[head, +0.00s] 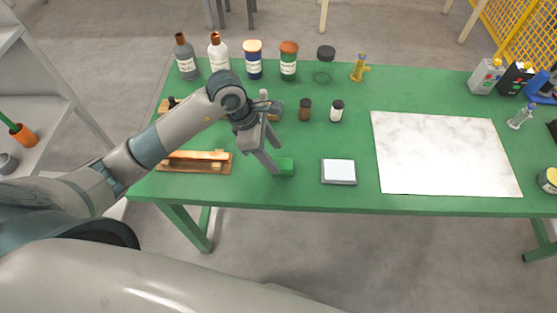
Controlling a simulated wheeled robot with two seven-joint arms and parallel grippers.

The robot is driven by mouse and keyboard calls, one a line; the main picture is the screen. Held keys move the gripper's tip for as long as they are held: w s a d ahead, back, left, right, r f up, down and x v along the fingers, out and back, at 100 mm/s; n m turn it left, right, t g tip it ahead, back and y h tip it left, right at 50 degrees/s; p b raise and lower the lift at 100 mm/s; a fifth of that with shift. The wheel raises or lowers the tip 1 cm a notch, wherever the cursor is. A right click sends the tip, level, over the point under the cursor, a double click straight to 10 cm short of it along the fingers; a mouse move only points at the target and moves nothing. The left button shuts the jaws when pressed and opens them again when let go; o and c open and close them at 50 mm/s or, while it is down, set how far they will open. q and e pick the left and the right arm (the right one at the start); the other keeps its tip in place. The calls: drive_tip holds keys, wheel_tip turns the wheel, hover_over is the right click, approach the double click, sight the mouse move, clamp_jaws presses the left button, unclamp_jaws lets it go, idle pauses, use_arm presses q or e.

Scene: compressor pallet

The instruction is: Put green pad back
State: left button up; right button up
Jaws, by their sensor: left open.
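The green pad (286,167) is a small green block on the green table, near the front edge and left of the middle. My left gripper (277,158) reaches down to it from the left with its jaws open. One fingertip is at the pad's left end; I cannot tell whether it touches. The pad's left end is partly hidden by the finger. My right gripper is not in view.
A small white-topped block (339,171) sits to the right, then a large white marbled sheet (440,155). Small brown (305,110) and white (336,111) bottles stand behind; larger bottles line the back.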

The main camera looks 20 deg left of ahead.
use_arm(q)
drive_tip(key=b+v, duration=0.1)
drive_tip(key=v, duration=0.6)
drive_tip(key=shift+s+a, duration=0.1)
idle(0.4)
